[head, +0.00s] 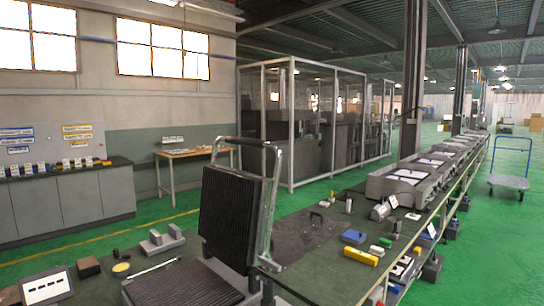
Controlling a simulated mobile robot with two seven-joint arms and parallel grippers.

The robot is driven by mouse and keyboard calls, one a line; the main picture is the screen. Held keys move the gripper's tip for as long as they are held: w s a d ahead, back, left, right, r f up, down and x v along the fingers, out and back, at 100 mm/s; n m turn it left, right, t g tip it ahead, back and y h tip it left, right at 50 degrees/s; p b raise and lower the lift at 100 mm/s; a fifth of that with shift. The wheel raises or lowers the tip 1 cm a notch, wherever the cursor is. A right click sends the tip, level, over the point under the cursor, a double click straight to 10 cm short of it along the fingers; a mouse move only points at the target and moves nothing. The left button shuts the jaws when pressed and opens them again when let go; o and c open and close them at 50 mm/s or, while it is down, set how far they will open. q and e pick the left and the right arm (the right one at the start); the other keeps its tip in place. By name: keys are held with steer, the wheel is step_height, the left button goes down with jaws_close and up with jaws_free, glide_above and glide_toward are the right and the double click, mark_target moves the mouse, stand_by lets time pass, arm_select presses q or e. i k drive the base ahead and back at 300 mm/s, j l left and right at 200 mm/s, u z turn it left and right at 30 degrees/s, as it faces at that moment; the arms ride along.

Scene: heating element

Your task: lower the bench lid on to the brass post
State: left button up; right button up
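The bench lid (232,212) is a black ribbed panel with a bent metal tube handle (262,143) along its top and right side. It stands raised, nearly upright and leaning slightly back, above a flat black ribbed lower plate (185,285) at the front of the bench. I cannot make out a brass post for certain; it may be hidden or too small to tell. Neither of my grippers shows in the head view.
The dark bench (330,262) runs back to the right, carrying a yellow block (361,257), a blue block (354,237) and grey trays (400,180). Grey blocks (162,240) and a metal rod (154,268) lie left of the lid.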

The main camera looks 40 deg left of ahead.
mark_target(237, 207)
steer(key=i+u, duration=0.25)
steer(key=i, duration=0.15)
steer(key=i+l+u, duration=0.2)
steer(key=i, duration=0.15)
steer(key=i+l+u, duration=0.25)
steer(key=i, duration=0.15)
steer(key=i+u, duration=0.2)
steer(key=u, duration=0.2)
steer(key=i+l+u, duration=0.1)
steer(key=u, duration=0.3)
steer(key=i+l+u, duration=0.2)
steer(key=u, duration=0.2)
steer(key=i+l+u, duration=0.15)
steer(key=u, duration=0.2)
steer(key=i+l+u, duration=0.25)
steer(key=u, duration=0.15)
steer(key=i+l+u, duration=0.1)
steer(key=l+u, duration=0.25)
steer(key=i+j, duration=0.05)
steer(key=j, duration=0.05)
